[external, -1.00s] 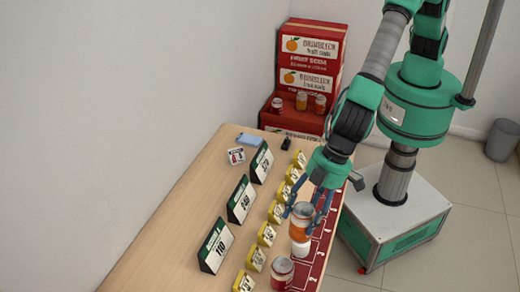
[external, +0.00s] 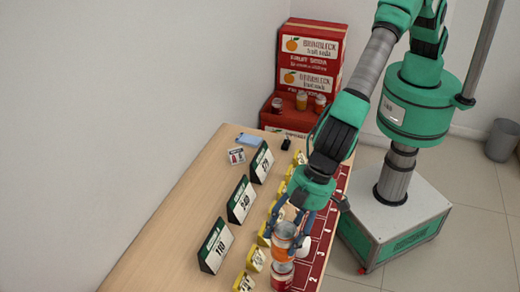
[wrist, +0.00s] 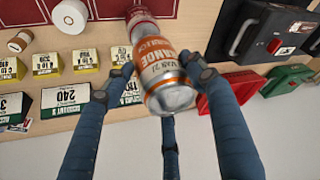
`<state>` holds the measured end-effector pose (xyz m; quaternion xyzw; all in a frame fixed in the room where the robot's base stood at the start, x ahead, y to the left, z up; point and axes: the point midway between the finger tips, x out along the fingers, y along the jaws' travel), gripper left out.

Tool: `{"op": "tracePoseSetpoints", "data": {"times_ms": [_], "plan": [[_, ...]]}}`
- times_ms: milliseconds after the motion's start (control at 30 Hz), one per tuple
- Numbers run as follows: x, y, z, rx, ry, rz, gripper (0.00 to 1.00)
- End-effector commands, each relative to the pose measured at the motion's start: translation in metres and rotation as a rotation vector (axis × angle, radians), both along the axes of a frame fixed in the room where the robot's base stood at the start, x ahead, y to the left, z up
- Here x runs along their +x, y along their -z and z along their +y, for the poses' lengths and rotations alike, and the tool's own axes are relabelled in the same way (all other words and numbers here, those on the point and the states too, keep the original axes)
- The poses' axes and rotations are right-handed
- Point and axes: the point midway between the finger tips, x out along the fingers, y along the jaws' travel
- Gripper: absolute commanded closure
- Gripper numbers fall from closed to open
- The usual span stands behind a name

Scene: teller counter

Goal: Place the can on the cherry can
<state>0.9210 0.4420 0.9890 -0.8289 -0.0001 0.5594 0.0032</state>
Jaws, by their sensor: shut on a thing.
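My gripper (external: 289,222) is shut on an orange can (external: 285,236) with silver ends, held over the front part of the counter. In the wrist view, the orange can (wrist: 164,78) sits between my blue fingers, its silver end toward the camera. The red cherry can (external: 279,275) stands on the counter just below the held can. It also shows in the wrist view (wrist: 140,17), partly hidden behind the held can. I cannot tell whether the two cans touch.
A white roll (external: 303,246) stands close by on the red numbered mat (external: 320,228). Yellow price tags (external: 256,260) and dark price signs (external: 216,246) line the counter to the left. Red soda boxes (external: 310,45) with several cans stand behind the far end.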

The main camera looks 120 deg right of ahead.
Motion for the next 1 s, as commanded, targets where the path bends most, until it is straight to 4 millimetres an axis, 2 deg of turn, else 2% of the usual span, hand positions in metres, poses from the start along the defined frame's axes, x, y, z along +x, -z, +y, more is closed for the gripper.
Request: {"op": "tracePoseSetpoints", "data": {"times_ms": [167,500,933,967,1000], "plan": [[0.000,0.004,0.000,0.000,0.000,0.000,0.83],[0.000,0.033,0.000,0.001,0.001,-0.001,0.83],[0.000,0.038,0.000,0.001,0.000,-0.001,0.83],[-0.001,0.038,0.000,0.000,0.000,0.001,0.38],[-0.001,0.038,0.000,0.000,0.000,0.001,0.30]]}}
